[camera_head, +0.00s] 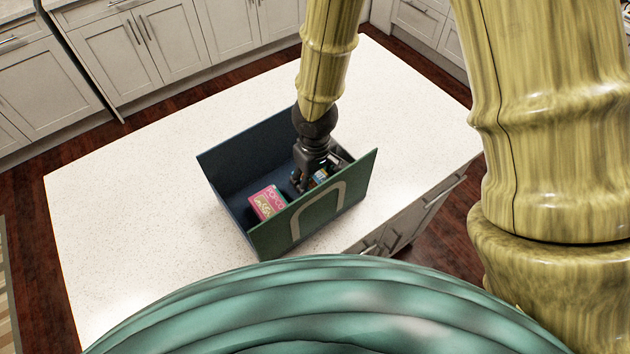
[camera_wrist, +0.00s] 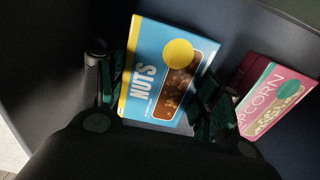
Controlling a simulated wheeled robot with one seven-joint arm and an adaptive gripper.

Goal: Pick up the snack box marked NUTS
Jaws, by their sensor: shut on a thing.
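The snack box marked NUTS (camera_wrist: 155,84) is blue with a yellow disc and a picture of brown nuts. In the wrist view it sits between the two fingers of my gripper (camera_wrist: 160,92), which is shut on it. In the head view my gripper (camera_head: 308,180) reaches down into the open bin, and the NUTS box (camera_head: 321,176) shows only in part beside the fingers. I cannot tell whether the box touches the bin floor.
A pink box marked POPCORN (camera_head: 267,202) lies in the bin to the left of my gripper; in the wrist view it is close to the right finger (camera_wrist: 272,98). The bin (camera_head: 275,240) has dark blue and green walls around my gripper. The white counter (camera_head: 150,190) is clear around it.

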